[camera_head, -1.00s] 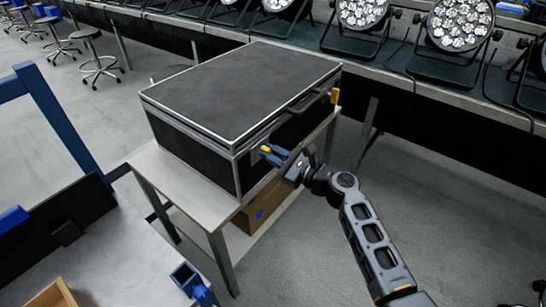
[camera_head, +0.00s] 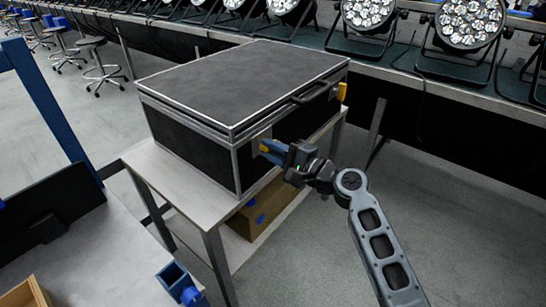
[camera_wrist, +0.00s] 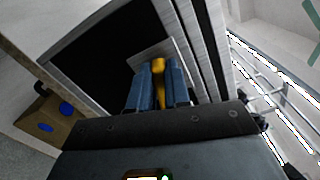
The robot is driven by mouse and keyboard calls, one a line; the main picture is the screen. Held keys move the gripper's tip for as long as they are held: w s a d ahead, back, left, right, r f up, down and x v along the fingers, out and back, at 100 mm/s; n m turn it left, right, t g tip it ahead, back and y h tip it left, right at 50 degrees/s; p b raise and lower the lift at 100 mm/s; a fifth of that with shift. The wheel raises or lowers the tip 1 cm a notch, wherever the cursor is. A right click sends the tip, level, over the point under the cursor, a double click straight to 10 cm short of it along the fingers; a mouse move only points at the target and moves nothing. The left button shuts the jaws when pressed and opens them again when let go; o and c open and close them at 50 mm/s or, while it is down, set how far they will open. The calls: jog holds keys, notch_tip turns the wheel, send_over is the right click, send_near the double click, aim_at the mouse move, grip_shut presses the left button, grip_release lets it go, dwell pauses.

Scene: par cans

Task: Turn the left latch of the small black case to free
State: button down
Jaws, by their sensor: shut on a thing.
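The black case (camera_head: 195,147) with metal edges and a dark closed lid stands on a small grey table (camera_head: 165,173). A yellow latch on its front face, at the left end, shows between my fingers in the wrist view (camera_wrist: 159,66), on a pale metal plate (camera_wrist: 183,52). My gripper (camera_head: 267,149) is at this latch, its blue fingers shut on the yellow piece; it also shows in the wrist view (camera_wrist: 159,80). The fingers partly hide the latch, so its exact angle is hard to tell. Another yellow latch (camera_head: 342,91) is at the right end of the same face, beyond a dark handle (camera_head: 315,93).
A cardboard box (camera_head: 262,207) with blue marks sits on the table's lower shelf. A long bench with several par cans (camera_head: 368,14) runs behind. A grey worktop with a blue frame is at left. Open floor (camera_head: 470,200) lies to the right.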

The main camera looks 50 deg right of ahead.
jog(key=shift+w+a+f+n+b, duration=0.1)
jog(key=shift+n+b, duration=0.55)
jog(key=shift+n, duration=0.15)
jog(key=shift+a+f+n+b, duration=0.1)
jog(key=shift+n+b, duration=0.55)
jog(key=shift+n, duration=0.15)
jog(key=c, duration=1.1)
grip_release()
jog(key=shift+d, duration=0.1)
jog(key=shift+s+d, duration=0.15)
jog(key=shift+s, duration=3.8)
